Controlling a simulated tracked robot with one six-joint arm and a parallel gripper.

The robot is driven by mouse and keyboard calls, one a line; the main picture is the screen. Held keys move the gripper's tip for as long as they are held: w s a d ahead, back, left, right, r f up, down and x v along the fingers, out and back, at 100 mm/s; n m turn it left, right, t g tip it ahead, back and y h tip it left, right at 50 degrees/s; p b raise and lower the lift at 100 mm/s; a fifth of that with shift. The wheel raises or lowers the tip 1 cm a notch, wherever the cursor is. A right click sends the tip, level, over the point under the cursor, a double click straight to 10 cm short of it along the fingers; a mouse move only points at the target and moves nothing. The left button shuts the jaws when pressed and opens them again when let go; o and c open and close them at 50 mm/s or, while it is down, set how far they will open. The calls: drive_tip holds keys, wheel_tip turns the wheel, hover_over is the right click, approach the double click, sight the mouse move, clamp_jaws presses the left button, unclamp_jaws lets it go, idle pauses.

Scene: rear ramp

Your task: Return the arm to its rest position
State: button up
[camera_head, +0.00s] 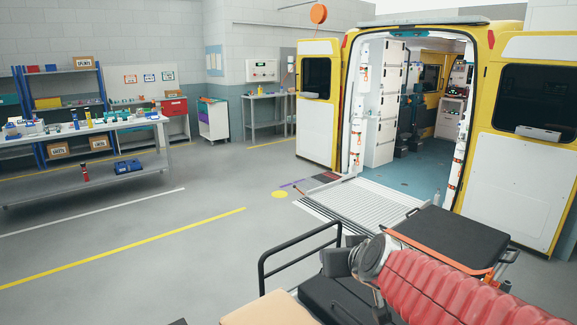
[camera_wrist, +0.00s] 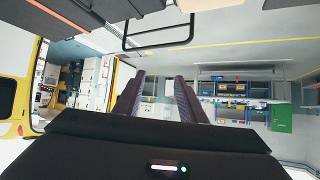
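My gripper (camera_wrist: 159,76) shows in the wrist view with its two dark ribbed fingers apart and nothing between them. In the head view my arm reaches in from the lower right in a red ribbed sleeve, ending in a grey wrist joint. The dark gripper end (camera_head: 338,262) sits low in the picture, above a black case-like surface and close to a black tube rail (camera_head: 300,245). Its fingertips cannot be made out there. I cannot tell whether it touches anything.
A yellow van (camera_head: 487,75) stands open at the right with a ribbed ramp (camera_head: 375,203) down. A stretcher (camera_head: 450,236) with a black pad lies close to my arm. A workbench (camera_head: 85,187) with several small items stands left. The grey floor between is clear.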

drive_tip(key=s+d+f+g+h, duration=0.1)
drive_tip(key=s+d+f+g, duration=0.1)
drive_tip(key=s, duration=1)
drive_tip(key=s+d+f+m+g, duration=0.1)
drive_tip(key=s+d+f+g, duration=0.1)
drive_tip(key=s, duration=1)
wheel_tip(320, 180, down, 2)
drive_tip(key=shift+d+f+g+h, duration=0.1)
drive_tip(key=shift+d+g+h, duration=0.3)
drive_tip(key=shift+g, duration=0.3)
drive_tip(key=shift+s+d, duration=0.1)
